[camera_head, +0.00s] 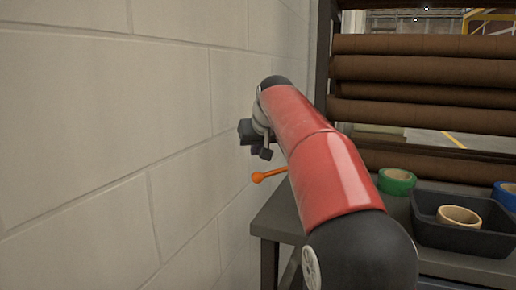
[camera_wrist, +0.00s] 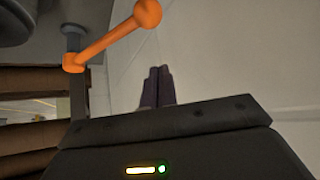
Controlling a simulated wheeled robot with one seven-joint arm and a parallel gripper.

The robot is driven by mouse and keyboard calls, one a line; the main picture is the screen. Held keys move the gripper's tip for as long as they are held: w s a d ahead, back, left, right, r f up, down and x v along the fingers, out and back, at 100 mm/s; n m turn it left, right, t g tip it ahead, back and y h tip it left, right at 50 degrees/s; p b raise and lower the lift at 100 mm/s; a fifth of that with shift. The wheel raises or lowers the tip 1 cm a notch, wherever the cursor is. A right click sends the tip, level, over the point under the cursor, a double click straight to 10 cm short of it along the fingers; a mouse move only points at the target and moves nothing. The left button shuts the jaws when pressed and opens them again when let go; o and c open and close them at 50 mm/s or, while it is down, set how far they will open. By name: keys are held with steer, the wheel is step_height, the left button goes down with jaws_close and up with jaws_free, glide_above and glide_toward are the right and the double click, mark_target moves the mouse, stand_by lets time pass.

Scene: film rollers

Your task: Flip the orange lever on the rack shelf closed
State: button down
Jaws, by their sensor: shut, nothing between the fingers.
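The orange lever (camera_head: 270,175) sticks out to the left of the rack, near the wall, with its ball end at the left; my red arm hides its other end. In the wrist view the lever (camera_wrist: 108,38) slants from its pivot at the lower left up to the ball at the upper right. My gripper (camera_wrist: 158,72) has its dark fingers together and empty, below the ball and apart from the lever in the picture. In the head view my gripper (camera_head: 262,153) is partly hidden by my arm, a little above the lever.
A pale block wall (camera_head: 110,130) stands close on the left. The rack shelf (camera_head: 275,215) holds a green tape roll (camera_head: 397,181), a dark bin (camera_head: 470,238) with a tan tape roll (camera_head: 459,216), and a blue roll (camera_head: 507,195). Brown film rollers (camera_head: 425,70) hang behind.

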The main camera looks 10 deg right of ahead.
steer(key=shift+w+f+b, duration=0.15)
steer(key=shift+f+b, duration=0.3)
steer(key=shift+f, duration=2.25)
steer(key=shift+s+d+n+y, duration=0.3)
steer(key=shift+s+d+n, duration=0.1)
steer(key=shift+s, duration=0.25)
steer(key=s+d+n+y, duration=0.1)
steer(key=s, duration=0.1)
steer(key=s+d+n+y+b, duration=0.1)
steer(key=s+d+n, duration=0.1)
steer(key=s+d+n+g+y+b, duration=0.1)
steer(key=s+d, duration=0.1)
steer(key=shift+s+n, duration=0.3)
steer(key=shift+n, duration=0.1)
steer(key=shift+s+d+b, duration=0.15)
steer(key=shift+s+d, duration=0.2)
steer(key=shift+d, duration=0.2)
steer(key=shift+s+d+b, duration=0.15)
steer(key=shift+s+d, duration=0.15)
steer(key=shift+d, duration=0.2)
steer(key=shift+d+f, duration=0.1)
steer(key=shift+d, duration=0.05)
